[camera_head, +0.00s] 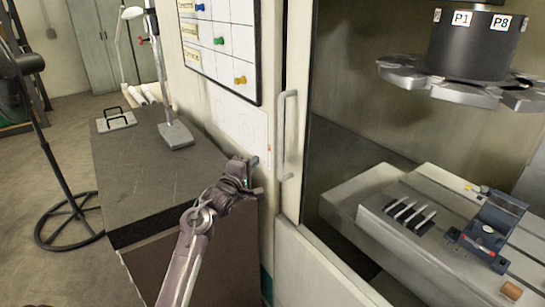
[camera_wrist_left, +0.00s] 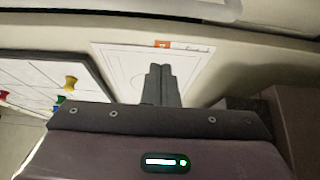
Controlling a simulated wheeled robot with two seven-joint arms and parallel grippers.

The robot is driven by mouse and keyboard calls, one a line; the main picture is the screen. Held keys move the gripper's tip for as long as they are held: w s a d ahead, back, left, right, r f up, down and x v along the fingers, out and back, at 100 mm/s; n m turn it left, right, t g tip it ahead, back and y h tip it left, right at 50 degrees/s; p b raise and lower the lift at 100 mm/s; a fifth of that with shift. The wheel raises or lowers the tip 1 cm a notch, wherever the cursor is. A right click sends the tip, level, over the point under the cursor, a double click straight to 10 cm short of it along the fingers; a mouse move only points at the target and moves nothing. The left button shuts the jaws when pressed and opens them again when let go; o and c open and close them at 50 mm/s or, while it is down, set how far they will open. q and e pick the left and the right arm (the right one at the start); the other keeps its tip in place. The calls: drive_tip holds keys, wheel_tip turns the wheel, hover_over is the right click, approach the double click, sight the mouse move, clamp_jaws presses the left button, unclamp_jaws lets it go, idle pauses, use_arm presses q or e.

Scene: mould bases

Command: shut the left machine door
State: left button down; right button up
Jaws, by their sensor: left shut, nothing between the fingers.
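The machine door shows in the head view as a pale upright frame (camera_head: 297,110) with a long vertical handle (camera_head: 283,135) at its left side. The machine's inside is visible to the right of this frame; I cannot tell exactly how far the door stands open. My left gripper (camera_head: 254,176) is just left of the handle's lower end, beside the pale side wall, and looks apart from the handle. In the left wrist view its two fingers (camera_wrist_left: 162,85) are together and empty, in front of a white sheet. My right gripper is not in view.
A dark-topped bench (camera_head: 150,180) stands left of the machine, with a stand (camera_head: 175,133) on it. A board with coloured pins (camera_head: 222,45) hangs on the side wall. Inside the machine are a tool carousel (camera_head: 470,50) and a vise (camera_head: 490,225). A fan stands far left.

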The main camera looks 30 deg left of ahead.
use_arm(q)
drive_tip(key=w+p, duration=0.2)
drive_tip(key=w, duration=0.3)
drive_tip(key=shift+w+a+r, duration=0.1)
drive_tip(key=shift+w+r, duration=0.05)
drive_tip(key=shift+w, duration=0.15)
drive_tip(key=d+p, duration=0.1)
drive_tip(key=s+d+p, duration=0.1)
drive_tip(key=d, duration=0.1)
drive_tip(key=shift+d+f, duration=0.2)
